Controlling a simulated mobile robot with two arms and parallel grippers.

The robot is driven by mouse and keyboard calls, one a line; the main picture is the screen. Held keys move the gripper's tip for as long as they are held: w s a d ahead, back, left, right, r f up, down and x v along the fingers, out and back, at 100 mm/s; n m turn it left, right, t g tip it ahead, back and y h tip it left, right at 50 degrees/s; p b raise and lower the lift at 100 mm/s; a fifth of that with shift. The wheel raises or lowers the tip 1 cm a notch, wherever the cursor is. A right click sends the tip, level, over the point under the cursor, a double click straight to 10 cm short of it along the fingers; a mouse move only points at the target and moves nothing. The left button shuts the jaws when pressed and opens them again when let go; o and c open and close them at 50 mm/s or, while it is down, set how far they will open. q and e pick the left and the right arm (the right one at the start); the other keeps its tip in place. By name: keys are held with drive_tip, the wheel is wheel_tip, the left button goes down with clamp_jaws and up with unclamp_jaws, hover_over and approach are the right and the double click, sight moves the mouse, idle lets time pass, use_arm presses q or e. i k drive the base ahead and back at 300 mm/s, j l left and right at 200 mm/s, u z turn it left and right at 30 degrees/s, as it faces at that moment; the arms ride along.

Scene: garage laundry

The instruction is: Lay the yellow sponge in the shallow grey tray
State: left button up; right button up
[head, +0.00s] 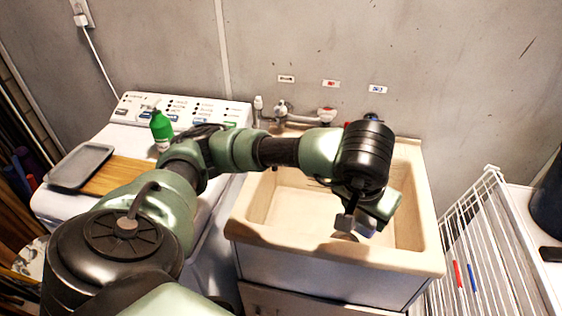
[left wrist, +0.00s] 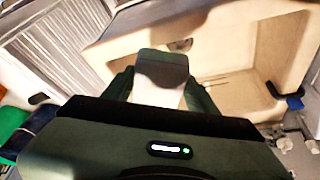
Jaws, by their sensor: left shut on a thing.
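The shallow grey tray (head: 82,163) is on top of the washing machine at the left, partly over a wooden board. My left gripper (head: 364,217) hangs over the right part of the sink, away from the tray. In the left wrist view its fingers (left wrist: 158,88) are shut on a pale thing with a dark end (left wrist: 157,97). I cannot tell what this thing is, as the gripper hides much of it. I cannot make out a yellow sponge in either view. My right gripper is not in view.
The beige sink (head: 285,208) has taps (head: 281,108) along its back. A green bottle (head: 161,130) stands on the washing machine (head: 215,112) near the wooden board (head: 120,176). A white wire rack (head: 470,235) stands right of the sink. My left arm crosses above the machine and sink.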

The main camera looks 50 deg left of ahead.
sight(76, 173)
drive_tip(key=u, duration=0.4)
drive_tip(key=j+u, duration=0.1)
drive_tip(key=u, duration=0.7)
drive_tip(key=i+j+u, duration=0.1)
drive_tip(key=u, duration=0.3)
